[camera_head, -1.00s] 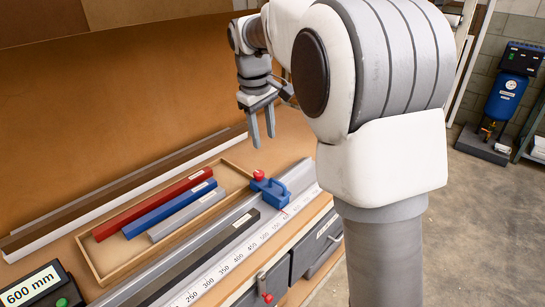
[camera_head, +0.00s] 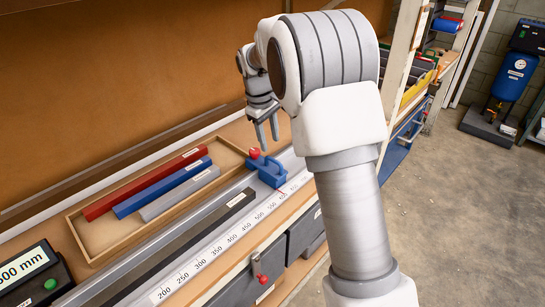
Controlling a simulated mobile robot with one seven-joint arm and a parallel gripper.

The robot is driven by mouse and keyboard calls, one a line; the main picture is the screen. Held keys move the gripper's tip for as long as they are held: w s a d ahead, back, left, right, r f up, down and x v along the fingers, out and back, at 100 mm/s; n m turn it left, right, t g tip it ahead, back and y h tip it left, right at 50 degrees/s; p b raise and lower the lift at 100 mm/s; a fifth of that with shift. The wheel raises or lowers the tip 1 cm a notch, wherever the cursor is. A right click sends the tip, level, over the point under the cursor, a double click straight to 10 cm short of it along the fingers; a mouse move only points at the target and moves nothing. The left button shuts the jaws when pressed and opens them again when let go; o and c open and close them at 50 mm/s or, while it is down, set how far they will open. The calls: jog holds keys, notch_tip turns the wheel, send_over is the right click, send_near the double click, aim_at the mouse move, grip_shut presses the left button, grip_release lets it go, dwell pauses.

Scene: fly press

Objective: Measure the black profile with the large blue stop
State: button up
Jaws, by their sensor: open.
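The black profile (camera_head: 192,243) lies on the measuring bench alongside the white scale (camera_head: 228,242), its lower left end cut by the picture edge. The large blue stop (camera_head: 272,172) with its red knob (camera_head: 254,153) sits on the bench rail beyond the profile's upper right end, with a gap between them. A red pointer line shows at the scale beside the stop. My gripper (camera_head: 267,134) is open and empty, fingers pointing down, above and just behind the blue stop. It appears apart from the stop.
A wooden tray (camera_head: 95,251) behind the rail holds red, blue and grey bars. A display box (camera_head: 35,275) reading "600 mm", partly cut, stands at lower left. A small red-knobbed clamp (camera_head: 261,277) is on the bench front.

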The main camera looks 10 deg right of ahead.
aim_at(273, 159)
jog(key=f, duration=0.4)
jog(key=d+f, duration=0.1)
jog(key=f, duration=0.1)
jog(key=shift+w+d+f+b, duration=0.1)
jog(key=shift+w+f+b, duration=0.15)
jog(key=shift+w+b, duration=0.15)
grip_shut()
dwell(1.0)
